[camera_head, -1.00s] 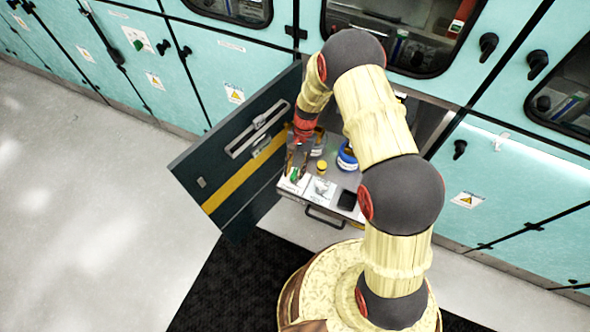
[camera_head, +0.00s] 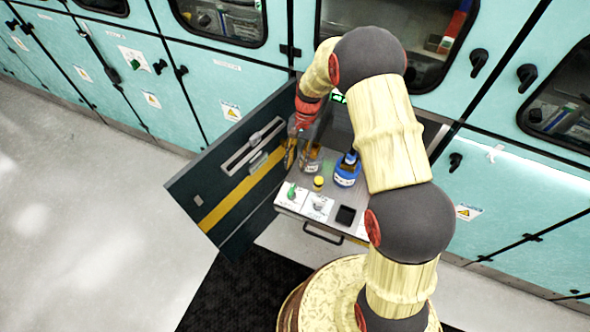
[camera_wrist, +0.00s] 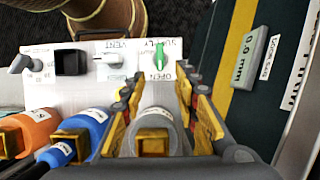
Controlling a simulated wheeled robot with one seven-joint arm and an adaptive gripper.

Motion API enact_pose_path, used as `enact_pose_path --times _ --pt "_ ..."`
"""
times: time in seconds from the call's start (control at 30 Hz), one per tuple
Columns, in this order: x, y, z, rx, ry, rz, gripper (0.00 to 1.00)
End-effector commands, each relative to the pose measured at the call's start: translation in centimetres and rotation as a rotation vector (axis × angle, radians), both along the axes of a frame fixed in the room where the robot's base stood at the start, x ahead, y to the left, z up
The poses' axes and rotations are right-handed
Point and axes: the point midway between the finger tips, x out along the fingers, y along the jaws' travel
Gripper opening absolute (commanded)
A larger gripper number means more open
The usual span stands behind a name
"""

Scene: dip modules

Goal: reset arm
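My arm reaches over the drawer in the head view, with my gripper (camera_head: 298,142) above the left side of the drawer, behind the green handle. In the wrist view my gripper (camera_wrist: 162,108) has its two fingers spread apart with nothing held between them. A grey bottle (camera_wrist: 158,120) with a brass-coloured cap shows between and beyond the fingers, apparently not gripped. The green handle (camera_head: 292,192) stands on a white panel marked OPEN and SUPPLY; it also shows in the wrist view (camera_wrist: 160,57), beyond the fingertips.
An open dark door (camera_head: 225,185) with a yellow stripe stands close left of my gripper. Teal cabinets (camera_head: 220,85) line the back. Floor at left is clear.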

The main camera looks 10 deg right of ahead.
Motion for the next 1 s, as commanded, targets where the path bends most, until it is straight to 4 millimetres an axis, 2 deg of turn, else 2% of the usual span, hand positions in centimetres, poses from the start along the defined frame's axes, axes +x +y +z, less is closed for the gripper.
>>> enact_pose_path --times 0.6,0.77,0.87,0.93,1.0 --pt "0.1 -0.1 0.4 0.0 -0.001 0.001 0.3" --pt "0.2 -0.2 0.3 0.012 -0.018 0.056 0.3" --pt "-2.6 -0.8 -0.7 0.017 0.011 0.128 0.3" --pt "-4.1 -1.2 0.2 0.018 0.008 0.181 0.3" --pt "-5.2 -1.7 1.9 0.017 -0.011 0.229 0.3"
